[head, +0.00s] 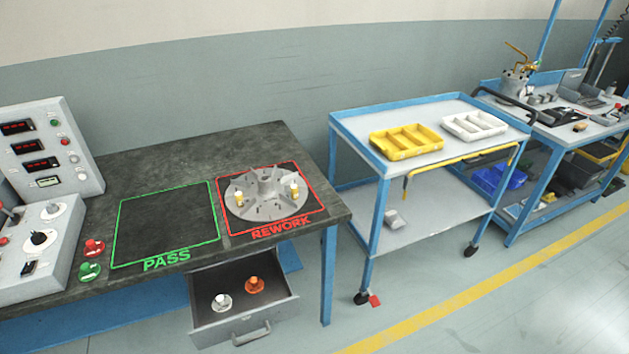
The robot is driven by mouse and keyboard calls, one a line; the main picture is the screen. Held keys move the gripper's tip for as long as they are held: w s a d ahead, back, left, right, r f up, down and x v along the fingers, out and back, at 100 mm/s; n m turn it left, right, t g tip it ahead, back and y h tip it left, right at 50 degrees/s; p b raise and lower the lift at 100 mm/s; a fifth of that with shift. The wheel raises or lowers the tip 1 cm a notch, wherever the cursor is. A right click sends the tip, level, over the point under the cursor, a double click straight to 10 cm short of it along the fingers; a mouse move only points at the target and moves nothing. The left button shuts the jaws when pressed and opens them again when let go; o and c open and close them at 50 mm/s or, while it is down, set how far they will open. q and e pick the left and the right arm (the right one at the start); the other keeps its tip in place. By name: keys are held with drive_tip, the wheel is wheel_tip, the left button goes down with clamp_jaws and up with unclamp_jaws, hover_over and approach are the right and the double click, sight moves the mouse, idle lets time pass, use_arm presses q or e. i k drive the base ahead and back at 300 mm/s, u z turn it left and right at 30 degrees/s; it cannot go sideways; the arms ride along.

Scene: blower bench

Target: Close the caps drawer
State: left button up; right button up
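The caps drawer (237,325) is a grey drawer under the right part of the dark workbench. It stands pulled out, with its grey handle (251,334) on the front. Inside it lie a white cap (221,302) and an orange cap (254,285), apart from each other. Neither of my grippers shows in the head view.
The bench top (150,160) has a green PASS square (165,225) and a red REWORK square holding a metal impeller (265,193). A control panel (40,150) stands left. A blue cart (375,230) with yellow and white trays stands right. Floor before the drawer looks clear.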

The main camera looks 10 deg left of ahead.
sight(249, 313)
drive_tip(key=z, duration=0.6)
drive_tip(key=k, duration=0.6)
drive_tip(key=u, duration=1.35)
drive_tip(key=i, duration=0.5)
drive_tip(key=u, duration=0.5)
drive_tip(key=k, duration=0.2)
drive_tip(key=z, duration=0.9)
drive_tip(key=i, duration=0.25)
drive_tip(key=u, duration=0.8)
